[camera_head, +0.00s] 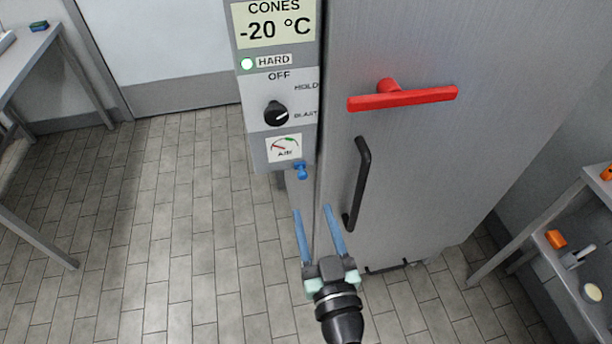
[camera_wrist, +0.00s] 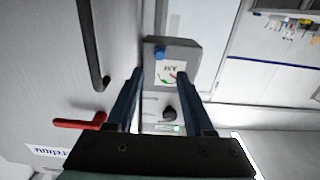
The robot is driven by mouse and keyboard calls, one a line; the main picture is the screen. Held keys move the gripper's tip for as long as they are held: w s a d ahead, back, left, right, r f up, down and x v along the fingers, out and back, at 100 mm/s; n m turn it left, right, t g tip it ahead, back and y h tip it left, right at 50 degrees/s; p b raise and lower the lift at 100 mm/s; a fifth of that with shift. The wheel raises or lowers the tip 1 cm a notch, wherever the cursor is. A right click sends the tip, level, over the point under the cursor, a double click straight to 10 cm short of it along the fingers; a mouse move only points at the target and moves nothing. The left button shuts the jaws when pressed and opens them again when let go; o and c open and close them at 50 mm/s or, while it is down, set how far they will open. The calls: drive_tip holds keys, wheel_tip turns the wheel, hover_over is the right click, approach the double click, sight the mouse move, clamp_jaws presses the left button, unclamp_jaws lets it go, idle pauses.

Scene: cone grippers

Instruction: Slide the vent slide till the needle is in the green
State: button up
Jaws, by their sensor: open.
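The vent slide shows as a small blue knob (camera_head: 301,170) at the lower right of the grey control panel, just under the AIR gauge (camera_head: 284,147). The gauge has a dial with a green part at the upper right; its needle seems to lean to the upper left, off the green, but it is small. My gripper (camera_head: 311,208) is open and empty, its two blue fingers pointing toward the panel below the knob in the head view. In the wrist view the blue knob (camera_wrist: 160,53) and the gauge (camera_wrist: 172,72) show between and beyond the fingers, apart from them.
A black dial (camera_head: 276,114) and a lit HARD lamp (camera_head: 247,64) sit above the gauge. Right of the panel is a steel door with a black handle (camera_head: 358,185) and a red lever (camera_head: 402,98). Tables stand far left and right. The tiled floor on the left is clear.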

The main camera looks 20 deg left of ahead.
sight(303, 178)
drive_tip(key=p+x, duration=0.1)
drive_tip(key=x, duration=0.7)
drive_tip(key=shift+p, duration=0.35)
clamp_jaws()
idle(1.0)
